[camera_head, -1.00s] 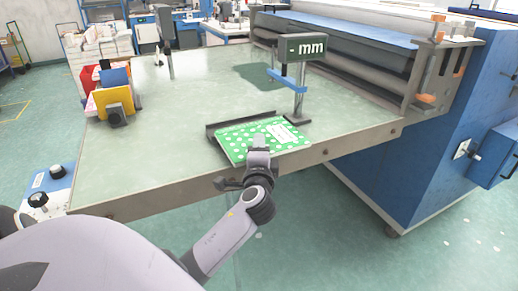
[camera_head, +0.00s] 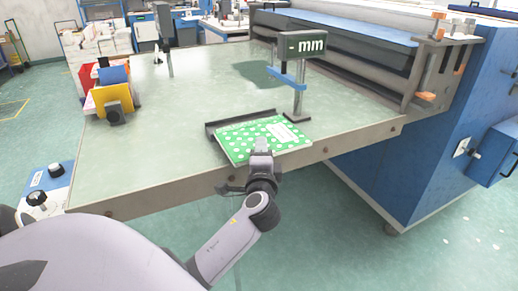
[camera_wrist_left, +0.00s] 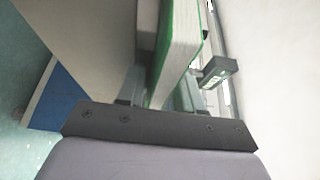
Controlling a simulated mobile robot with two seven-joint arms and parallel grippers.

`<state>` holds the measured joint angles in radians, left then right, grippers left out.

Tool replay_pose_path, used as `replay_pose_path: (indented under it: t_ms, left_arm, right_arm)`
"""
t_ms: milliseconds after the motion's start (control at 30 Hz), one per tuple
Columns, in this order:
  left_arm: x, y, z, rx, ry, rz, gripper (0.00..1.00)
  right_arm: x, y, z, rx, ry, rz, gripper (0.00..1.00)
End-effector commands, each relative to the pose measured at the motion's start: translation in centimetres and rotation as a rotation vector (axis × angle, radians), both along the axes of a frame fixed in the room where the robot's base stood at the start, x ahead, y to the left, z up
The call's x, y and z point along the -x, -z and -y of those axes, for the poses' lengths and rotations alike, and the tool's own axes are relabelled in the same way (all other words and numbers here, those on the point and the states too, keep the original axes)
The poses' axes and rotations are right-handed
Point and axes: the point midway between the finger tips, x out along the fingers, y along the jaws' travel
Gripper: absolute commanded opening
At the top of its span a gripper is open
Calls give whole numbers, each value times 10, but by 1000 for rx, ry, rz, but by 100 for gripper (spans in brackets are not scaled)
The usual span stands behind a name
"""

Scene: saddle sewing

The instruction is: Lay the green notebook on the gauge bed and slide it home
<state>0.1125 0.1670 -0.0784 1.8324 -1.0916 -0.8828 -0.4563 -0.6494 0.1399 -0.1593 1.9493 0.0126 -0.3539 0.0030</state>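The green notebook (camera_head: 245,138) with white dots and a pale label lies at the table's front edge, in front of the dark raised rim of the gauge bed (camera_head: 222,125). A small gap to the rim cannot be ruled out. My left gripper (camera_head: 261,148) is at the notebook's front edge. In the left wrist view the notebook (camera_wrist_left: 178,45) shows edge-on between the two fingers (camera_wrist_left: 160,92), which appear closed on it. My right gripper is out of view.
A blue arm (camera_head: 287,79) juts from the gauge post above the table. Yellow and blue bins (camera_head: 113,96) stand at the left of the table (camera_head: 160,150). A roller machine (camera_head: 350,55) lines the back right. The table's middle left is clear.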

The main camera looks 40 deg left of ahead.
Motion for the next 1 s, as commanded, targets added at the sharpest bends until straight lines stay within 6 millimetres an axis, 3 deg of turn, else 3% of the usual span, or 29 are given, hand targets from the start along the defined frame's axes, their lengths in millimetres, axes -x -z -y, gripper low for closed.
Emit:
replay_pose_path:
  t_ms: [33,1000]
  left_arm:
    - [2,14,9,20,10,-24,51]
    - [21,6,50,8,8,-11,51]
  right_arm:
    - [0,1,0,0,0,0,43]
    - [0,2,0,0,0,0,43]
